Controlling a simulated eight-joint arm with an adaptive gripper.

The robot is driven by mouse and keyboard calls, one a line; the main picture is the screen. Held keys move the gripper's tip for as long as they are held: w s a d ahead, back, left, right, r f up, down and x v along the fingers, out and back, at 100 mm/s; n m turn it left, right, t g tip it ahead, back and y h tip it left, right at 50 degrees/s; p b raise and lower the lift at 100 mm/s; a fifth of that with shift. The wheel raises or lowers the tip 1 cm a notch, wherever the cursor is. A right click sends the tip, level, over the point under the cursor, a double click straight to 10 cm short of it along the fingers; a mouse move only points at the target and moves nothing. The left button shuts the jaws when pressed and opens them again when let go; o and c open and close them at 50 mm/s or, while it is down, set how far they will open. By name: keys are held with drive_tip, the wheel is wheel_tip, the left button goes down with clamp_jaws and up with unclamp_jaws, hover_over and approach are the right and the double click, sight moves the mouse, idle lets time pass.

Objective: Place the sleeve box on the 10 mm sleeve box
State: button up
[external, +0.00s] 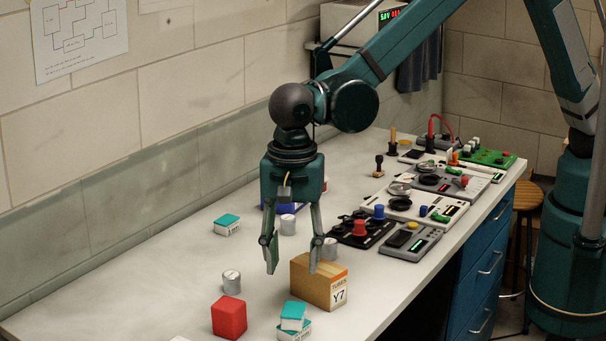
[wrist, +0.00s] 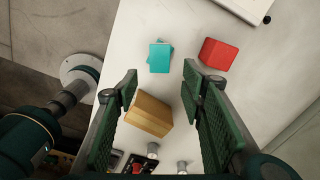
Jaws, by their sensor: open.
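Two small teal-and-white boxes stand stacked near the front of the bench: an upper teal box (external: 293,313) lies turned at an angle on a lower teal box (external: 296,331). In the wrist view the upper teal box (wrist: 159,60) covers most of the lower one (wrist: 170,48). A third teal-topped box (external: 227,224) lies alone near the wall. The labels are too small to read, so I cannot tell which is 10 mm. My gripper (external: 293,268) is open and empty, above the bench and behind the stack; it shows in the wrist view (wrist: 161,78).
A tan carton (external: 318,282) marked Y7 stands close to my gripper's right finger. A red block (external: 229,317) and a silver cylinder (external: 232,282) stand left of the stack. More cylinders and electronics crowd the bench behind. The left middle bench is clear.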

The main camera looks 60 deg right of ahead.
drive_tip(key=w+d+r+n+t+y, duration=0.1)
drive_tip(key=w+d+r+n, duration=0.15)
drive_tip(key=d+r, duration=0.65)
drive_tip(key=w+d+r+n+t, duration=0.1)
drive_tip(key=w+d+r+n, duration=0.2)
drive_tip(key=d, duration=1.3)
drive_tip(key=w+d+r+n+t+y, duration=0.1)
drive_tip(key=w+d+r, duration=0.45)
drive_tip(key=d, duration=0.65)
drive_tip(key=s+d+n+t, duration=0.1)
drive_tip(key=s+d, duration=0.4)
drive_tip(key=d, duration=0.6)
drive_tip(key=s+d+n+t+h, duration=0.1)
drive_tip(key=s+d+n, duration=0.2)
drive_tip(key=d, duration=0.8)
drive_tip(key=s+d+n+t+h, duration=0.1)
drive_tip(key=s+d+n+t, duration=0.1)
drive_tip(key=s+d, duration=0.5)
drive_tip(key=d+n, duration=0.1)
drive_tip(key=d, duration=0.3)
drive_tip(key=shift+s+d+r, duration=0.2)
drive_tip(key=shift+d, duration=0.2)
